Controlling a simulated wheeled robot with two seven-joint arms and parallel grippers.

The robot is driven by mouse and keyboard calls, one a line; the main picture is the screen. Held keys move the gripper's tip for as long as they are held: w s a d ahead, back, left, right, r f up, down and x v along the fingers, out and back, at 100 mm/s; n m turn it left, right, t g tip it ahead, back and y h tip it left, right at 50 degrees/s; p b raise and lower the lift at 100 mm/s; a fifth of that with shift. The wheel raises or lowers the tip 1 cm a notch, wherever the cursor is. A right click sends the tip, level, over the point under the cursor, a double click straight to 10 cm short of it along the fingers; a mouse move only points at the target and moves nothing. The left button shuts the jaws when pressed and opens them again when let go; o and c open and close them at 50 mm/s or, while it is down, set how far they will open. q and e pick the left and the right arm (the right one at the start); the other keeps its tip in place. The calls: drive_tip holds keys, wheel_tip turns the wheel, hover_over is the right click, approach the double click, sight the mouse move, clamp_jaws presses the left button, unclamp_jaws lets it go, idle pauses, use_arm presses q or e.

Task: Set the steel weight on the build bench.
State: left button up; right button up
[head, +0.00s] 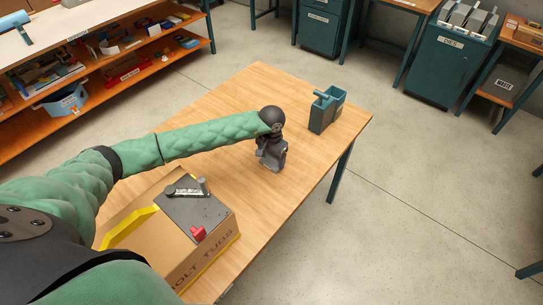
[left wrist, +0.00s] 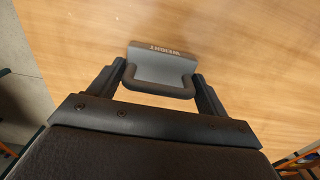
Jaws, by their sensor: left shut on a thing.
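The steel weight (left wrist: 162,64) is a grey block with the word WEIGHT on it and a dark loop handle, seen in the left wrist view. My left gripper (left wrist: 158,86) is shut on the handle, one finger on each side. In the head view my left gripper (head: 271,152) points down over the wooden bench (head: 252,100), and the weight is mostly hidden by the gripper there. The weight is at or close above the bench top; I cannot tell whether it touches. My right gripper is not in view.
A teal caddy (head: 326,112) stands near the bench's right corner, beyond the gripper. A cardboard box (head: 200,262) marked BOLT TUBS, with a grey plate (head: 204,212), a red piece (head: 198,234) and a yellow strip (head: 130,226), is at the near end. Bare wood surrounds the gripper.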

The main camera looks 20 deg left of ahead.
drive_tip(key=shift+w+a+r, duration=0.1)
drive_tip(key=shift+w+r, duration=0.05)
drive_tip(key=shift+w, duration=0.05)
use_arm(q)
drive_tip(key=o, duration=1.7)
drive_tip(key=shift+f, duration=0.1)
drive_tip(key=shift+c, duration=0.2)
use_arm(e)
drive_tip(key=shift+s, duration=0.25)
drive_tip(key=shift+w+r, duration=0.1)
use_arm(q)
drive_tip(key=shift+r, duration=0.5)
wheel_tip(320, 180, up, 10)
drive_tip(key=b, duration=0.4)
drive_tip(key=shift+f, duration=0.2)
drive_tip(key=shift+r+b, duration=0.35)
drive_tip(key=shift+r, duration=0.45)
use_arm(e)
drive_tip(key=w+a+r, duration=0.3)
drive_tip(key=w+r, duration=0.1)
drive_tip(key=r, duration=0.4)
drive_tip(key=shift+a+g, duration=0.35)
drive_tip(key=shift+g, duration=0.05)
